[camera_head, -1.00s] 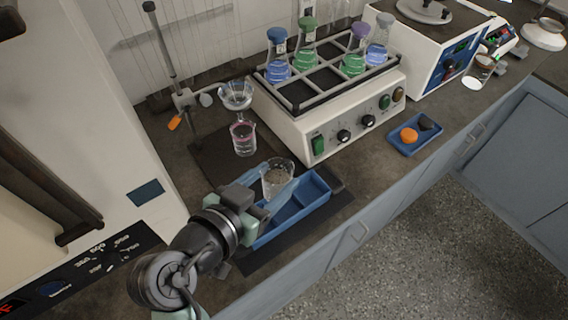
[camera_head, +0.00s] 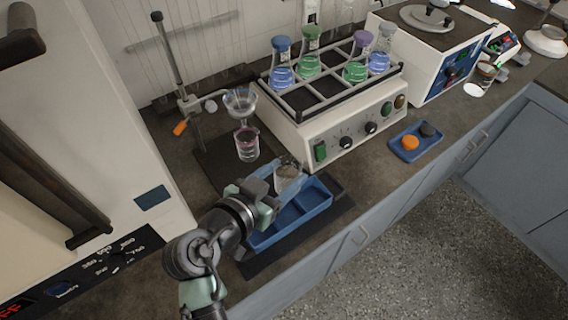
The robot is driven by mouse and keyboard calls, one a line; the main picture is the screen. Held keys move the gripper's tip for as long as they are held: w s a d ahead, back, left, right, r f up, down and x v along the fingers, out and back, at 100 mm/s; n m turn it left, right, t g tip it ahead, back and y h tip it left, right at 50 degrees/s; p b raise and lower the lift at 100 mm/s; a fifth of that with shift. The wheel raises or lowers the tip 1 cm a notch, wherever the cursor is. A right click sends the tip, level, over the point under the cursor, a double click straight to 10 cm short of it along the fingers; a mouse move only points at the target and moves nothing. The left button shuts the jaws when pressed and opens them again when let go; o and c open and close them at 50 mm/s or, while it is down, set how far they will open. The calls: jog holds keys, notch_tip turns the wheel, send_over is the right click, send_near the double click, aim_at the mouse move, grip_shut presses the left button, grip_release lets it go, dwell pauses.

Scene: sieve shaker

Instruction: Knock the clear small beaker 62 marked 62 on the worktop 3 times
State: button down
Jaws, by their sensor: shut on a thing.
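A clear small beaker (camera_head: 287,178) with greyish-brown contents is between the fingers of my gripper (camera_head: 278,180). The gripper is shut on it. The beaker shows over the back left part of a blue divided tray (camera_head: 318,208); I cannot tell how high it is above it. My wrist hides part of the beaker and the tray's left end. The marking 62 is too small to read. The dark worktop (camera_head: 185,150) shows around the tray and the stand.
A stand (camera_head: 172,65) holds a funnel (camera_head: 240,101) above another beaker with pinkish liquid (camera_head: 247,145). A shaker (camera_head: 335,125) with several coloured flasks stands behind. A small blue tray (camera_head: 417,141) lies to the right, near the front edge.

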jog(key=f+p, duration=0.2)
jog(key=f, duration=0.1)
jog(key=f+p, duration=0.1)
jog(key=f, duration=0.1)
jog(key=shift+s+f, duration=0.2)
jog(key=shift+s, duration=0.05)
jog(key=shift+s+f, duration=0.1)
jog(key=shift+f, duration=0.6)
jog(key=shift+f+b, duration=1)
jog(key=shift+f, duration=0.25)
